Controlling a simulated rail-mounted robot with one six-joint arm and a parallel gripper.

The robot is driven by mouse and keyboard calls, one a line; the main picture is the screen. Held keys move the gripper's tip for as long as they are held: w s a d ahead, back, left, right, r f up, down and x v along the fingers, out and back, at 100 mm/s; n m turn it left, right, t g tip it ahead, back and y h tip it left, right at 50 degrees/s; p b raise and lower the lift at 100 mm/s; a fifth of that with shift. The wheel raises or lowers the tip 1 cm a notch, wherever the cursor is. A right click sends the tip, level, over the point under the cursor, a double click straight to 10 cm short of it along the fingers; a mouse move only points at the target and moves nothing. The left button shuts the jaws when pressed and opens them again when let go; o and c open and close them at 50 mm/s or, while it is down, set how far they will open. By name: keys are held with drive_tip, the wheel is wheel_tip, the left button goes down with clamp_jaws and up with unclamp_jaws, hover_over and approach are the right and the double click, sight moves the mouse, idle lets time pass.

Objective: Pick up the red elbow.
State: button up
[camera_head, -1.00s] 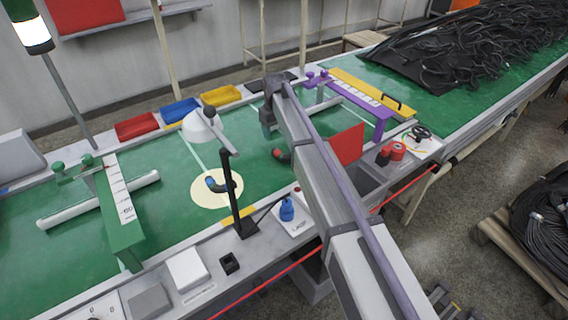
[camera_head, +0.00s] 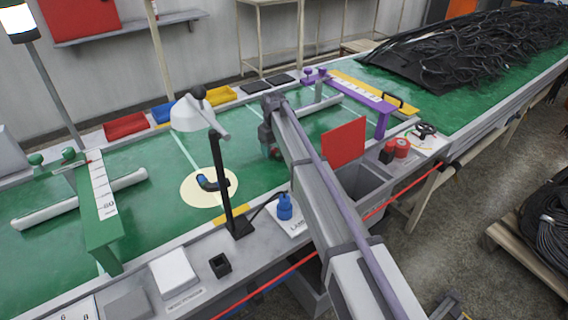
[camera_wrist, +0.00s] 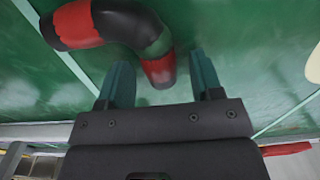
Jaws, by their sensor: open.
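The red elbow (camera_wrist: 75,25), a black bent piece with red ends, lies on the green mat at the top of the wrist view. My gripper (camera_wrist: 160,62) is open, its two teal fingers on either side of one red end of the elbow. I cannot tell whether the fingers touch it. In the head view my gripper (camera_head: 267,141) is low over the green surface, and only a bit of the red elbow (camera_head: 273,152) shows beside it, mostly hidden by my arm.
A black elbow with blue ends (camera_head: 212,184) lies on a cream disc (camera_head: 195,197) under a lamp (camera_head: 192,116). A green gauge (camera_head: 103,212) stands left, a purple one (camera_head: 372,102) right. Red (camera_head: 126,126) and yellow (camera_head: 221,95) trays line the back. A red panel (camera_head: 344,142) stands right of my arm.

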sight(274, 148)
drive_tip(key=shift+f, duration=0.25)
drive_tip(key=c, duration=1)
wheel_tip(274, 148, up, 10)
drive_tip(key=p, duration=1)
